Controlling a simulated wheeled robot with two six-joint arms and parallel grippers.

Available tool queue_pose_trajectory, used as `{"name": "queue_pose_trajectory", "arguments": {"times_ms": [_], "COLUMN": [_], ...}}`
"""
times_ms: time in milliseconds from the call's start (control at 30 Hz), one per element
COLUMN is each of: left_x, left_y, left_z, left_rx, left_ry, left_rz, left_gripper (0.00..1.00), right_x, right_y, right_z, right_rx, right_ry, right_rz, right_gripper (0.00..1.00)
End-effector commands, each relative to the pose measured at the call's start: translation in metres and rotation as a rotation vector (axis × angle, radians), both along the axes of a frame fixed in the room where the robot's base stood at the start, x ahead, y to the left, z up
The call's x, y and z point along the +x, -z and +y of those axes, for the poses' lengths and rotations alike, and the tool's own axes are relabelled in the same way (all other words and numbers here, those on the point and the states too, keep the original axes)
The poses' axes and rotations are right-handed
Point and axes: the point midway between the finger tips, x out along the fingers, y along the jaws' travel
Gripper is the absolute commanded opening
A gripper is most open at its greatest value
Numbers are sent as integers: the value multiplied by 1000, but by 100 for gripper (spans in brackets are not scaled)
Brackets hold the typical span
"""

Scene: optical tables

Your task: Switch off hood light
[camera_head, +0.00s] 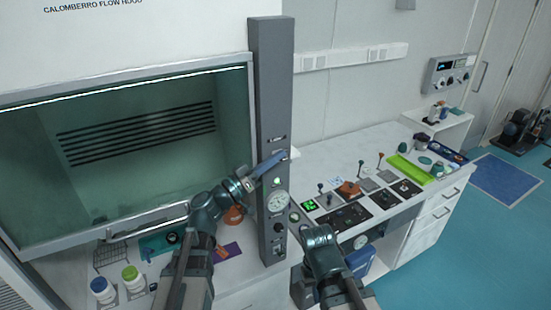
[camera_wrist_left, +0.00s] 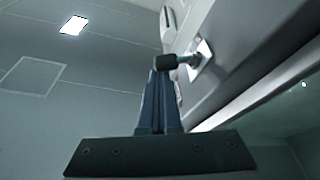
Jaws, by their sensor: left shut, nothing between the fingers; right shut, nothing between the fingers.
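The hood's control post (camera_head: 272,110) stands upright at the right edge of the flow hood. My left gripper (camera_head: 284,155) is shut and empty, its blue fingers reaching across the upper part of the post. In the left wrist view the shut fingers (camera_wrist_left: 163,72) are right by a small toggle switch (camera_wrist_left: 180,62) with a dark tip, mounted on a bright metal plate; they seem to touch the tip, but I cannot be sure. In the head view the fingers hide this switch.
The post also carries a round gauge (camera_head: 278,201) and a lower knob (camera_head: 277,228). The hood's glass sash (camera_head: 120,150) is left of it. A white bench (camera_head: 425,225) with several levers and panels is on the right. Bottles (camera_head: 133,278) stand under the sash.

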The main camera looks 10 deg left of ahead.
Motion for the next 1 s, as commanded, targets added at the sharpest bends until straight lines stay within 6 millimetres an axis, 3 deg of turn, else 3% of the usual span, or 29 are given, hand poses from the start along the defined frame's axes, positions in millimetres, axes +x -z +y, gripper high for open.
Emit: {"name": "queue_pose_trajectory", "arguments": {"times_ms": [267,800,1000], "left_x": [-2,-7,-8], "left_y": [7,23,21], "left_z": [-2,-5,-6], "left_rx": [79,352,347], "left_ry": [1,0,0], "left_rz": [-114,-512,-505], "left_gripper": [0,0,0], "right_x": [0,0,0], "right_y": [10,27,26], "right_z": [0,0,0], "right_rx": [0,-1,0], "right_ry": [1,-1,-1], "right_rz": [0,-1,-1], "right_gripper": [0,0,0]}}
